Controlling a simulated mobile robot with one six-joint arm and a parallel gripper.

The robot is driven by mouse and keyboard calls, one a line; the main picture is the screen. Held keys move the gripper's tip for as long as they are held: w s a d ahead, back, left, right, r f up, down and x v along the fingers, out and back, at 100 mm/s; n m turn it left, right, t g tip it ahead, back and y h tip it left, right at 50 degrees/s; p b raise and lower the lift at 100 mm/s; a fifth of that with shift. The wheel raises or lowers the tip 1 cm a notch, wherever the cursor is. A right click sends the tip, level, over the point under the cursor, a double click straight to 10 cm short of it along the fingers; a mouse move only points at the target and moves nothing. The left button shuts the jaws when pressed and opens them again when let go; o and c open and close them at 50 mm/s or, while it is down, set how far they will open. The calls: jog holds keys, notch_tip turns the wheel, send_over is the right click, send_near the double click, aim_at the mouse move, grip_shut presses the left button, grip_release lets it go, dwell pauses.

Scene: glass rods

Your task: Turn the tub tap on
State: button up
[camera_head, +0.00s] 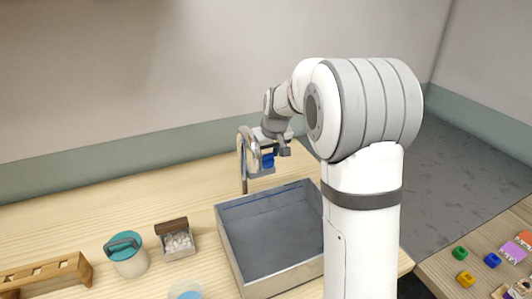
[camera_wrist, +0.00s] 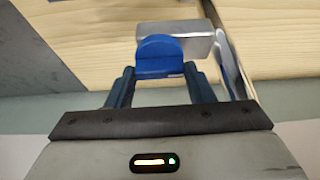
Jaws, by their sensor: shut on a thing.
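The tub tap (camera_head: 242,150) is a curved silver pipe at the back left edge of the grey tub (camera_head: 226,238). Its blue handle (camera_head: 267,160) sits on a pale block to the right of the pipe. In the wrist view the blue handle (camera_wrist: 160,55) stands between the two fingertips of my gripper (camera_wrist: 159,76), in front of a grey metal block (camera_wrist: 205,40). My gripper is shut on this handle. In the head view my gripper (camera_head: 274,150) is small and partly hidden by the tap. I see no clear water stream in the tub.
Left of the tub stand a small box of white pieces (camera_head: 179,243), a teal-lidded jar (camera_head: 128,258), a wooden rack (camera_head: 45,273) and a blue-filled dish (camera_head: 186,291). Coloured blocks (camera_head: 492,260) lie on a separate table at right. The wall is close behind the tap.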

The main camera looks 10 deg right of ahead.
jog(key=n+b, duration=0.1)
jog(key=n, duration=0.1)
jog(key=n+y+b, duration=0.1)
jog(key=b, duration=0.1)
jog(key=shift+d+f+n, duration=0.15)
jog(key=shift+n, duration=0.25)
jog(key=n+y+b, duration=0.1)
jog(key=n, duration=0.1)
jog(key=n+g+b, duration=0.1)
jog(key=n, duration=0.1)
jog(key=shift+w+n+g+y, duration=0.15)
jog(key=shift+n+g+y, duration=0.15)
jog(key=shift+y, duration=0.1)
jog(key=n+g, duration=0.1)
jog(key=n, duration=0.3)
jog(key=shift+w+r+n+g+y, duration=0.1)
jog(key=shift+r+n+g+y, duration=0.1)
jog(key=shift+n+g+y, duration=0.15)
jog(key=n+g+p, duration=0.1)
jog(key=n+g, duration=0.1)
jog(key=n, duration=0.2)
jog(key=shift+w+d+n, duration=0.1)
jog(key=shift+n, duration=0.15)
jog(key=o, duration=1)
